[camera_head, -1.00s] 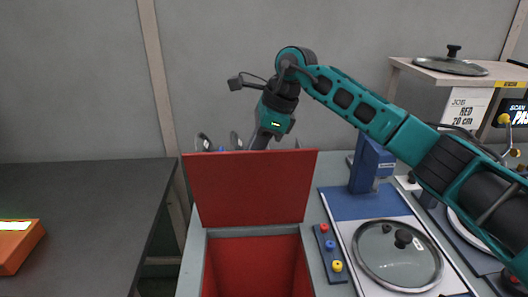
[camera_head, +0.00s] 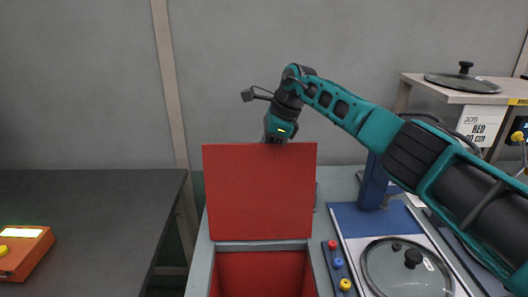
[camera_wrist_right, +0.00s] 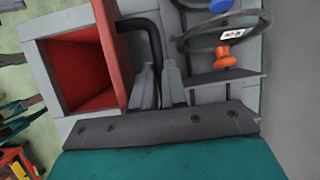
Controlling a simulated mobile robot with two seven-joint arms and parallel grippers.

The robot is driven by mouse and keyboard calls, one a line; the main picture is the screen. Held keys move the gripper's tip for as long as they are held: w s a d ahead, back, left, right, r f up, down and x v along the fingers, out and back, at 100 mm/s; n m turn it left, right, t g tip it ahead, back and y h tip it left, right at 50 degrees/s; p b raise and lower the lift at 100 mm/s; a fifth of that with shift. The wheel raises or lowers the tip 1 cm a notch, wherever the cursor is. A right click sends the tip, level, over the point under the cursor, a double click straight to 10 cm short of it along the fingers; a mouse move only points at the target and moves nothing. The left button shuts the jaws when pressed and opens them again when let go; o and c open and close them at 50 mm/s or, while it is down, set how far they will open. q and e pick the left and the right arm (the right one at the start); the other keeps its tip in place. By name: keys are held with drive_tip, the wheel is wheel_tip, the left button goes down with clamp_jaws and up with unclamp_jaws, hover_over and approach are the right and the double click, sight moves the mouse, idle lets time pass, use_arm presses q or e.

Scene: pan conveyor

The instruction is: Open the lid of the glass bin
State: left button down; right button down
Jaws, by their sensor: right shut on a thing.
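The glass bin's lid (camera_head: 260,190) is a red panel standing roughly upright at the back of the bin. The bin (camera_head: 200,265) has a grey rim and an open red interior. My right gripper is behind the lid, and its fingertips are hidden in the head view. In the right wrist view the right gripper (camera_wrist_right: 158,88) is shut on the lid's black bent handle (camera_wrist_right: 142,24). The bin's red interior also shows in that view (camera_wrist_right: 75,70). My left gripper is in neither view.
To the right of the bin are a button strip (camera_head: 338,264), a glass pan lid (camera_head: 395,278) and a blue stand (camera_head: 374,185). Another pan lid (camera_head: 462,82) lies on a raised shelf. A dark table (camera_head: 95,215) with an orange box (camera_head: 22,258) is at left.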

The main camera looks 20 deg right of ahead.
drive_tip(key=shift+w+d+f, duration=0.2)
drive_tip(key=shift+w+f, duration=0.05)
drive_tip(key=shift+f, duration=0.35)
drive_tip(key=shift+w+d, duration=0.2)
drive_tip(key=shift+w, duration=0.1)
drive_tip(key=c, duration=1.2)
unclamp_jaws()
drive_tip(key=shift+w+f, duration=0.1)
drive_tip(key=shift+o, duration=0.2)
drive_tip(key=shift+d+r, duration=0.2)
drive_tip(key=shift+r, duration=0.3)
drive_tip(key=v, duration=1.3)
drive_tip(key=shift+a, duration=0.4)
